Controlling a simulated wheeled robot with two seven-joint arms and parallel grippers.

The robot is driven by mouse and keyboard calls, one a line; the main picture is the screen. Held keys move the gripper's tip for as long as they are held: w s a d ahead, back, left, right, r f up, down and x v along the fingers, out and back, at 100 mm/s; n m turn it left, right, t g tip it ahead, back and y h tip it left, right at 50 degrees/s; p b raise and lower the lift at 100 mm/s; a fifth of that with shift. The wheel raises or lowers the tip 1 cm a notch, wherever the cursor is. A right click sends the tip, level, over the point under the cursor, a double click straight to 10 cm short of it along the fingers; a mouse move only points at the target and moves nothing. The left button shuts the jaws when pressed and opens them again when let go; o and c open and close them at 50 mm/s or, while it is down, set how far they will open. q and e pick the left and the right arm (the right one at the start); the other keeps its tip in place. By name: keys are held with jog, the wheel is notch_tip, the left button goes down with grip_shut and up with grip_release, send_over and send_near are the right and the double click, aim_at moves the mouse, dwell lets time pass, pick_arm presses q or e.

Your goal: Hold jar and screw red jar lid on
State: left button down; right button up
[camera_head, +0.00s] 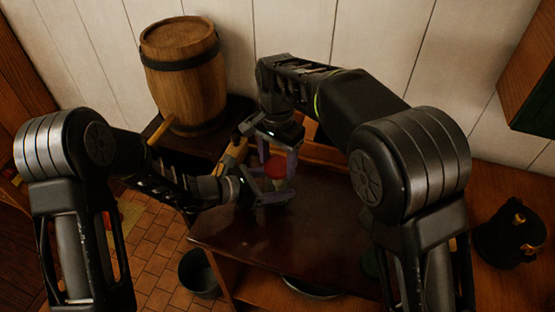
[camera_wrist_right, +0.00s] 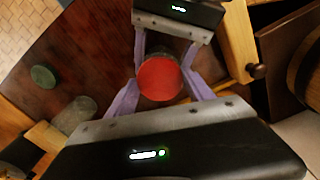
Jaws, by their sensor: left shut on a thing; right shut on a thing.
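The red jar lid (camera_head: 276,167) sits between the purple fingers of both my grippers, above the table; it shows as a red disc in the right wrist view (camera_wrist_right: 159,78). My right gripper (camera_head: 281,158) reaches down from above, shut on the lid. My left gripper (camera_head: 272,189) comes in from the left and is shut on the jar under the lid. The jar is mostly hidden by the fingers and lid; a little glass shows behind the lid in the right wrist view (camera_wrist_right: 180,50). I cannot tell how tightly the lid sits on it.
The dark table top (camera_head: 310,232) is clear in front. In the right wrist view, a green lid (camera_wrist_right: 43,76) and a glass jar (camera_wrist_right: 76,108) rest on it. A wooden barrel (camera_head: 185,80) stands at the back left, a dark kettle (camera_head: 510,233) at the right, a bucket (camera_head: 200,273) on the floor.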

pick_arm(q)
jog(key=shift+s+d, duration=0.1)
jog(key=shift+s, duration=0.05)
pick_arm(e)
jog(key=shift+w+a+r+m, duration=0.1)
jog(key=shift+m, duration=1)
jog(key=o, duration=1.5)
jog(key=shift+o, duration=0.2)
jog(key=shift+r, duration=2.2)
jog(key=shift+c, duration=0.3)
